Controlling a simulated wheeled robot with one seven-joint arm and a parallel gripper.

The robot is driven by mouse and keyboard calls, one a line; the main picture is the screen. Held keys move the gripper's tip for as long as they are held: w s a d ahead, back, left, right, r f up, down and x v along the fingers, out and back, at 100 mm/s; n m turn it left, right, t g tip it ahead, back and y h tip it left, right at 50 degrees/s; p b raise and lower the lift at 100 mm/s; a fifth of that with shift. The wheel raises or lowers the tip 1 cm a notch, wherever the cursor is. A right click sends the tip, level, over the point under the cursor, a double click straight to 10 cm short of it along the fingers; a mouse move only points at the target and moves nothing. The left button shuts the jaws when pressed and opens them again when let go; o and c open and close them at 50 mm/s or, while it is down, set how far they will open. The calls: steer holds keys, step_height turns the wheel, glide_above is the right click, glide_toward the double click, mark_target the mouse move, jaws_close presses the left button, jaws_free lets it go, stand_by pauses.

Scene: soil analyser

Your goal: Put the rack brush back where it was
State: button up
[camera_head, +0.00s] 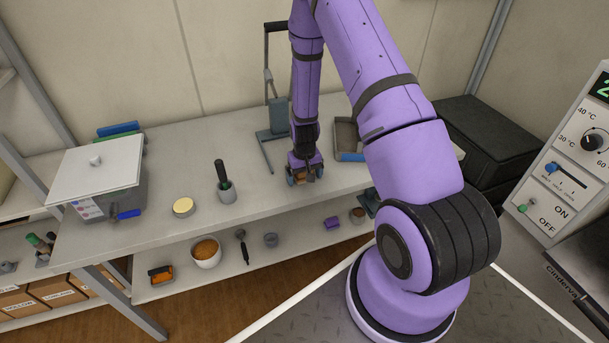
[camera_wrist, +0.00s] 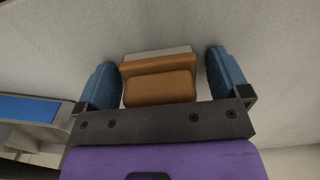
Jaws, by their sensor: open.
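A brown wooden block, apparently the rack brush (camera_wrist: 160,88), lies on the pale tabletop between my gripper's two blue fingers in the wrist view. A thin pale strip shows along its far edge. In the head view only a small brown bit of it shows below my gripper (camera_head: 304,179). My gripper is open and low over the table, with one finger on each side of the block. Narrow gaps seem to show between the fingers and the block. The wrist view also shows my gripper (camera_wrist: 165,75) from above.
A grey tray (camera_head: 346,135) with a blue item stands right of my gripper, and a grey press stand (camera_head: 276,131) behind it. The lower shelf (camera_head: 216,286) holds several small items.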

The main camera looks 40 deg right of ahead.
step_height(320, 180, up, 12)
steer(key=shift+r, duration=0.15)
step_height(320, 180, up, 12)
steer(key=t, duration=0.1)
glide_above(298, 181)
steer(key=s+a+r+n+t, duration=0.1)
steer(key=s+a+r, duration=0.1)
steer(key=r, duration=0.4)
steer(key=s+a+r, duration=0.2)
steer(key=s+r, duration=0.1)
steer(key=r, duration=0.2)
steer(key=s+a+r+n+t, duration=0.1)
steer(key=s+a+r, duration=0.1)
steer(key=s+r, duration=0.5)
steer(key=s+a+r+n+t, duration=0.1)
steer(key=s+a+r+t, duration=0.1)
steer(key=s+r, duration=0.5)
steer(key=s+a, duration=0.1)
steer(key=s, duration=0.5)
steer(key=shift+s+a, duration=0.2)
steer(key=shift+a, duration=0.15)
